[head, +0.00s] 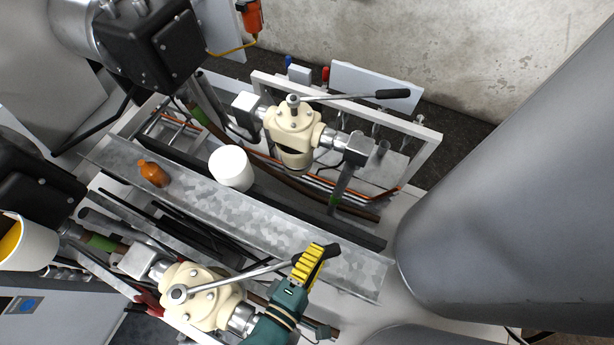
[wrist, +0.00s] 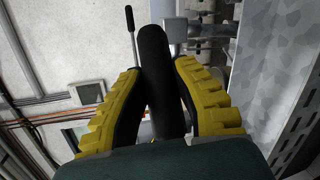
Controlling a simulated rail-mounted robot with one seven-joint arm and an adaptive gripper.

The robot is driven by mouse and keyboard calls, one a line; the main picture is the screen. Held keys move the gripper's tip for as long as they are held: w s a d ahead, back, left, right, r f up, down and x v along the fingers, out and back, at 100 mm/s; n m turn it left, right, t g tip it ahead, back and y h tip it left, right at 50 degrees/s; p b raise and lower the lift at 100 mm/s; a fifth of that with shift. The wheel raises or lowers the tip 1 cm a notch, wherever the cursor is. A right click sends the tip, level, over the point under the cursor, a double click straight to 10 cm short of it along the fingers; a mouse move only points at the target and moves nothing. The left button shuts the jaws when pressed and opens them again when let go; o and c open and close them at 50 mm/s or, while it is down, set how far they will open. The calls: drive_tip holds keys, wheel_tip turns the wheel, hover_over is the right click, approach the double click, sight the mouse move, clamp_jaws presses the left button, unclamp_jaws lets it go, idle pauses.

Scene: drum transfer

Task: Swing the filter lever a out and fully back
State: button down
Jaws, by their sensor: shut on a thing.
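The near cream filter housing (head: 200,298) carries a metal lever (head: 238,276) that reaches right to a black handle. My gripper (head: 312,262) has its yellow ribbed fingers closed around that handle. In the wrist view the black handle (wrist: 160,70) runs between both fingers, and my gripper (wrist: 166,90) touches it from either side. A second cream filter housing (head: 294,130) stands farther back. Its lever (head: 345,97) points right and ends in a free black grip. I cannot tell from markings which lever is a.
A large grey drum (head: 510,200) fills the right side. A white frame (head: 432,155) stands behind the far housing.

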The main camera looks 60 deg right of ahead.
drive_tip(key=shift+s+a+m+g+p, duration=0.4)
drive_tip(key=shift+s+a+g, duration=0.2)
drive_tip(key=shift+s+a, duration=0.1)
drive_tip(key=shift+f, duration=0.1)
drive_tip(key=c, duration=0.8)
unclamp_jaws()
